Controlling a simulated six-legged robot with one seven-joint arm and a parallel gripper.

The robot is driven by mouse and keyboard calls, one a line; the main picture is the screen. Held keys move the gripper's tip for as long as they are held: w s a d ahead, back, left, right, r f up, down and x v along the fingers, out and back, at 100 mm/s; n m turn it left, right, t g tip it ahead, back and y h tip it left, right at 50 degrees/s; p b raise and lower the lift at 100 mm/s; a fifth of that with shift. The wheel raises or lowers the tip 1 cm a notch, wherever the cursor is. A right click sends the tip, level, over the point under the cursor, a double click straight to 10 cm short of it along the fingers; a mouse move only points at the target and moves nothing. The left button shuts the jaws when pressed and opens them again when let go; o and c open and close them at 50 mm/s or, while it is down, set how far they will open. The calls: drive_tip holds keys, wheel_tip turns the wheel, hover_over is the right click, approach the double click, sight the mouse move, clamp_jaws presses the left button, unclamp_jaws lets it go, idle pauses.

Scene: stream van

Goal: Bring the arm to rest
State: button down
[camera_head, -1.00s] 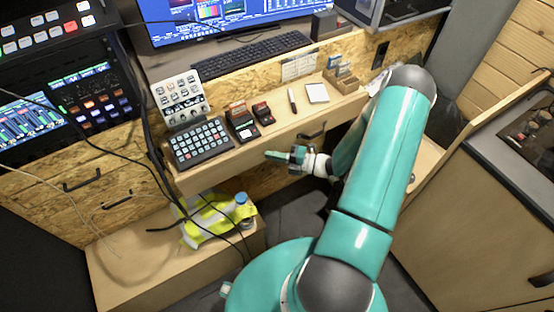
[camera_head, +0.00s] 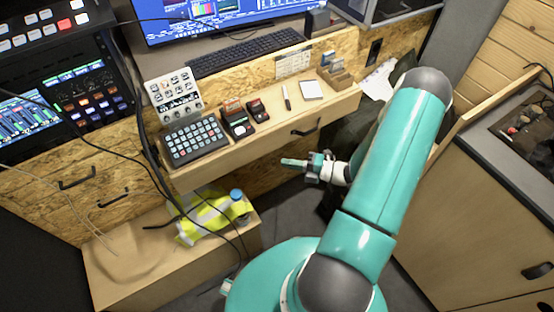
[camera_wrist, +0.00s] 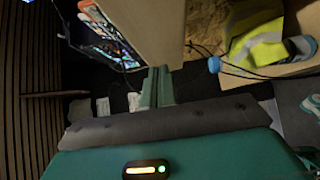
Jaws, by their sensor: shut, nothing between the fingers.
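My gripper (camera_head: 287,162) is at the end of my teal arm, in the middle of the head view. It hangs in free air in front of and below the front edge of the wooden desk (camera_head: 215,165). Its fingers point left in that view. In the wrist view the teal fingers (camera_wrist: 157,88) lie together with nothing between them. My gripper touches nothing that I can see.
A keypad (camera_head: 194,139), two small card readers, a pen and a notepad (camera_head: 311,90) lie on the desk. A low wooden bench (camera_head: 120,270) with a yellow vest (camera_head: 205,222) and blue-capped bottle (camera_head: 237,196) stands lower left.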

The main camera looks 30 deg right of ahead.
drive_tip(key=v, duration=0.4)
drive_tip(key=shift+s+d, duration=0.25)
drive_tip(key=shift+d, duration=0.05)
drive_tip(key=a+r+n+g+h, duration=0.2)
drive_tip(key=a+r+n+g, duration=0.4)
drive_tip(key=r+n, duration=0.45)
drive_tip(key=a+r+n+g+h, duration=0.2)
drive_tip(key=a+r+n+g, duration=0.55)
drive_tip(key=n, duration=0.55)
drive_tip(key=s+a+r+n+t+h, duration=0.3)
drive_tip(key=s+r+n+h, duration=0.1)
drive_tip(key=r+n, duration=0.4)
drive_tip(key=s+a+r+n+t+h, duration=0.3)
drive_tip(key=r+n, duration=0.6)
drive_tip(key=n, duration=0.4)
drive_tip(key=shift+s+a+r+h, duration=0.25)
drive_tip(key=shift+s+a+h, duration=0.2)
drive_tip(key=shift+h, duration=0.55)
